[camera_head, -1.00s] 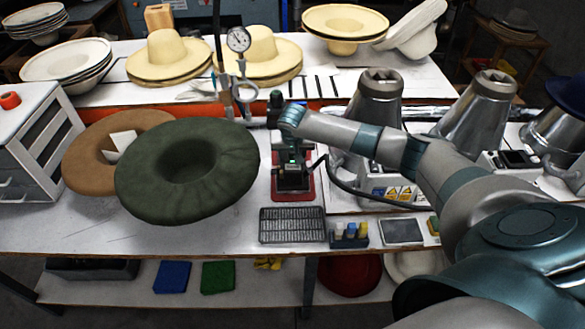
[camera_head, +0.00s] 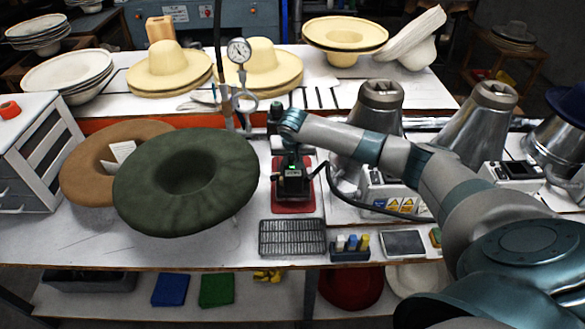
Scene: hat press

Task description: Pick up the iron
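The iron (camera_head: 293,188) looks like a dark, compact body on a red pad (camera_head: 292,207) at the middle of the white worktable. A dark cable runs from it to the right. My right arm comes in from the right, and its wrist is directly above the iron. My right gripper (camera_head: 293,170) points down over the iron, with a small green light showing. The gripper and wrist cover much of the iron. The fingertips blend into the dark shape, so I cannot tell whether they are open or shut on it. My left gripper is not in view.
A green felt hat (camera_head: 185,180) and a brown hat (camera_head: 90,165) lie left of the iron. A dial gauge (camera_head: 239,50) stands behind it. A black wire rack (camera_head: 292,238) lies in front. Metal hat-forming cones (camera_head: 478,125) and a control box (camera_head: 390,192) stand right.

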